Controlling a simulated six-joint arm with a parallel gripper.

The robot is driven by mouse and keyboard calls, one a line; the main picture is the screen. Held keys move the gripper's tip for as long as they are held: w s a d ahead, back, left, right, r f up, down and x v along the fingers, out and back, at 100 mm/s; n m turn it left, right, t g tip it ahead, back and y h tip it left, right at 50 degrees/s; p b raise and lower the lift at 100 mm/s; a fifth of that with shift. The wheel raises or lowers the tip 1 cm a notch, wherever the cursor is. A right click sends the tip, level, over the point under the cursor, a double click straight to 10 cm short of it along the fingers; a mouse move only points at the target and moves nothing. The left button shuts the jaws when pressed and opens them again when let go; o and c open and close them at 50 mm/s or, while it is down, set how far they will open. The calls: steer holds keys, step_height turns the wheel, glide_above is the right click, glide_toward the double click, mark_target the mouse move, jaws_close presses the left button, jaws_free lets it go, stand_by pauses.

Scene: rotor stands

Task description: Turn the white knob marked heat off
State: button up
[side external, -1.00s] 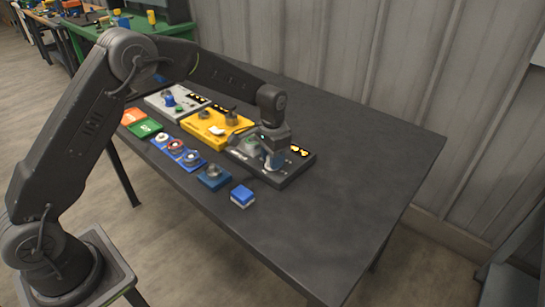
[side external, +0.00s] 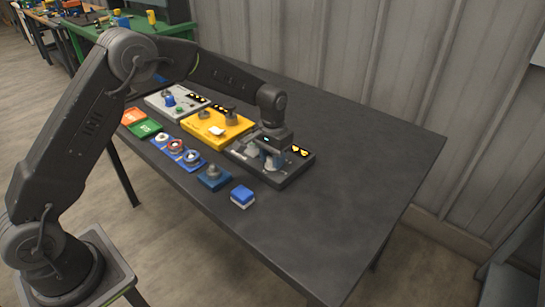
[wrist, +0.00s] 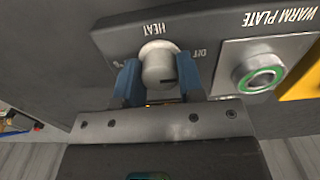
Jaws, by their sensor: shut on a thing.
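The white knob (wrist: 158,66) stands on a dark panel (wrist: 110,40) under the label HEAT, with small lettering on both sides, the right one seemingly OFF. A small dark mark shows on the knob's lower right in the wrist view. My gripper (wrist: 160,82) has its two blue fingers on either side of the knob and is shut on it. In the side view my gripper (side external: 272,160) is low over the dark panel (side external: 293,172), and the knob is mostly hidden by it.
A ringed green button (wrist: 262,78) beside the label WARM PLATE sits right of the knob. A yellow panel (side external: 205,135) and a grey panel (side external: 160,103) stand left. A blue block (side external: 242,196) and a blue knob base (side external: 213,180) lie in front. The table's right side is clear.

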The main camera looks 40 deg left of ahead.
steer(key=o, duration=0.9)
step_height(320, 180, up, 14)
steer(key=shift+f, duration=0.1)
